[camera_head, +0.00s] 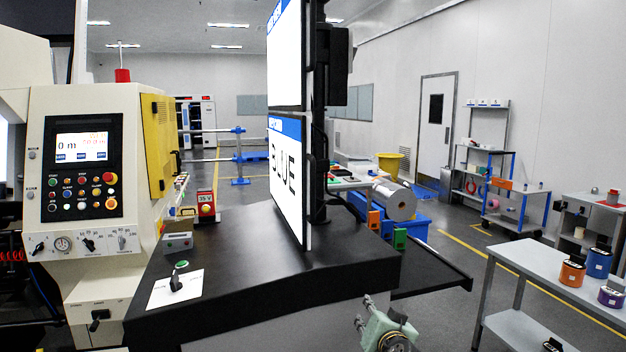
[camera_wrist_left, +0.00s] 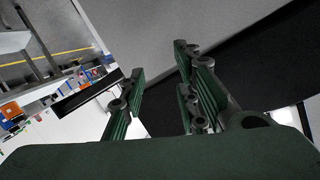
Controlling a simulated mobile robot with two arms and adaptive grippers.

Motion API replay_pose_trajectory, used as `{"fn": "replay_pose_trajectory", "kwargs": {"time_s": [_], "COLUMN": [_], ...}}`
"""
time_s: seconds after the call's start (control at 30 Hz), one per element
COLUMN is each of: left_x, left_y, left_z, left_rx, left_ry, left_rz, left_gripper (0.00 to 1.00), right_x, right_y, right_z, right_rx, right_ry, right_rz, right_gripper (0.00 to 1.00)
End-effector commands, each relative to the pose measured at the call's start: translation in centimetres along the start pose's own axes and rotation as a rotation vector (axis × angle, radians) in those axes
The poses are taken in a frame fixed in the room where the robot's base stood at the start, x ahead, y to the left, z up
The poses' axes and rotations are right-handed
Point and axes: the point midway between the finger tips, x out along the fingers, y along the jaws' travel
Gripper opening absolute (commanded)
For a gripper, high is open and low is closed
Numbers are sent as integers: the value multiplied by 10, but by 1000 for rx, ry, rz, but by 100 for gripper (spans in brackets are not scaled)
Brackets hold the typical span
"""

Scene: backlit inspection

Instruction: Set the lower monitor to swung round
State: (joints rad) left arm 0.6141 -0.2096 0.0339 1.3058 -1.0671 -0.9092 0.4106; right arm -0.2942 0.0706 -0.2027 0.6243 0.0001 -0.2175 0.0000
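The lower monitor (camera_head: 288,185) stands over the black console in the head view. A large grey surface and a black one lie beyond the fingers; I cannot tell whether either is the monitor.
The upper monitor (camera_head: 286,52) hangs directly above the lower one on a dark post (camera_head: 319,130). The black console top (camera_head: 235,240) carries a knob on a white plate (camera_head: 176,288). A cream machine (camera_head: 95,215) stands left.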

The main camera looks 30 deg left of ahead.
Motion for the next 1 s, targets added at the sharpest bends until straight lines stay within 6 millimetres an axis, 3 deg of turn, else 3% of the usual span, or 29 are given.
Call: {"fn": "replay_pose_trajectory", "kwargs": {"time_s": [0.03, 0.1, 0.2, 0.3, 0.4, 0.53, 1.0], "left_x": [-13, -32, -62, -89, -105, -106, -48], "left_y": [-37, -85, -146, -192, -219, -234, -264], "left_z": [-60, -115, -171, -203, -218, -225, -229], "left_rx": [-75, -167, -291, -390, -451, -477, -472], "left_ry": [46, 90, 135, 162, 175, 178, 179], "left_rz": [-75, -176, -297, -386, -440, -465, -463], "left_gripper": [29, 29, 29, 29, 29, 29, 29], "right_x": [-9, -14, -20, -24, -26, -31, -60], "right_y": [3, 5, 8, 11, 14, 14, 2], "right_z": [1, 2, 5, 11, 15, 14, 1], "right_rx": [-1, -2, -2, -2, -2, -2, 2], "right_ry": [-3, -5, -11, -20, -26, -26, -11], "right_rz": [3, 5, 9, 13, 15, 16, 2], "right_gripper": [40, 40, 40, 40, 40, 40, 40]}}
